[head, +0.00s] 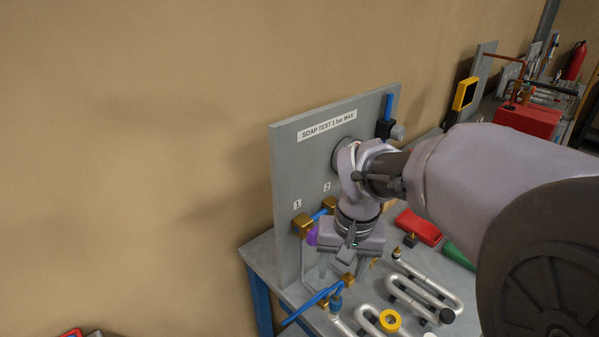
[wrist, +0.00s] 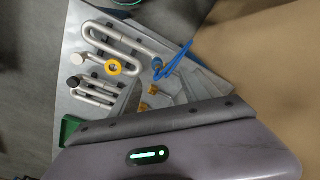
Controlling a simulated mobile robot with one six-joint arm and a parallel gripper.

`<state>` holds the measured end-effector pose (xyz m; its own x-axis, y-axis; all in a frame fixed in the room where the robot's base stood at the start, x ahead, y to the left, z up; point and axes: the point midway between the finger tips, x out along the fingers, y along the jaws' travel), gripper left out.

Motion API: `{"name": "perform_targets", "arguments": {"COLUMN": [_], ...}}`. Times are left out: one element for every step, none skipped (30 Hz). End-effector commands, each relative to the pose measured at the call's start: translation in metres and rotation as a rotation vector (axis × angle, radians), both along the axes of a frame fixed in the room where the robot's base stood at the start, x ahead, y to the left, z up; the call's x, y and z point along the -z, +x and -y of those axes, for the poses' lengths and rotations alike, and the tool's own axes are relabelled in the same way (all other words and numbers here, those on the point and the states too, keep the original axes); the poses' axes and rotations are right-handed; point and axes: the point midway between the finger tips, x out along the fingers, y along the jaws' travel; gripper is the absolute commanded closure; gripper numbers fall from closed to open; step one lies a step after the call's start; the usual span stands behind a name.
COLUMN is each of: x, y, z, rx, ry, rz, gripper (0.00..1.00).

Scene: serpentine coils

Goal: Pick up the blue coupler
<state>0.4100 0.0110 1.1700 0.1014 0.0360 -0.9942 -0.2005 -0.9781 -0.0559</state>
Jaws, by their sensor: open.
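The blue coupler (head: 335,304) appears to be the small blue fitting at the end of a bent silver coil on the bench, below my gripper in the head view. It also shows in the wrist view (wrist: 157,63), beside a longer blue tube (wrist: 177,60). In the head view that blue tube (head: 308,306) sticks out over the bench's left edge. My gripper (head: 349,262) points downward in front of the grey panel, above and apart from the coupler. It is open and holds nothing that I can see. Its fingertips are not clear in the wrist view.
Silver serpentine coils (head: 425,290), a yellow ring (head: 390,320) and a red item (head: 418,227) crowd the bench. A green item (wrist: 70,127) lies at its edge.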

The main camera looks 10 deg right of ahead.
Motion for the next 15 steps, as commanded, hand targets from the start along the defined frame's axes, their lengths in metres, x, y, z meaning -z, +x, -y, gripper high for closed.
{"name": "perform_targets", "arguments": {"x": [-0.018, -0.018, -0.018, -0.016, -0.015, -0.011, -0.005, 0.001, 0.013, 0.023, 0.033, 0.047, 0.056, 0.065, 0.078], "y": [0.011, 0.017, 0.023, 0.027, 0.03, 0.032, 0.033, 0.033, 0.033, 0.033, 0.033, 0.032, 0.033, 0.033, 0.032], "z": [0.002, 0.003, 0.005, 0.006, 0.007, 0.007, 0.008, 0.008, 0.008, 0.008, 0.008, 0.008, 0.008, 0.008, 0.008], "rx": [-0.012, -0.02, -0.031, -0.037, -0.042, -0.046, -0.048, -0.049, -0.049, -0.049, -0.049, -0.049, -0.049, -0.049, -0.049], "ry": [-0.012, -0.018, -0.026, -0.031, -0.034, -0.038, -0.039, -0.04, -0.041, -0.041, -0.04, -0.04, -0.039, -0.041, -0.04], "rz": [-0.032, -0.05, -0.069, -0.082, -0.091, -0.099, -0.103, -0.105, -0.107, -0.107, -0.108, -0.109, -0.108, -0.107, -0.108], "gripper": [0.46, 0.46, 0.46, 0.46, 0.46, 0.46, 0.46, 0.46, 0.46, 0.46, 0.46, 0.46, 0.46, 0.46, 0.46]}}
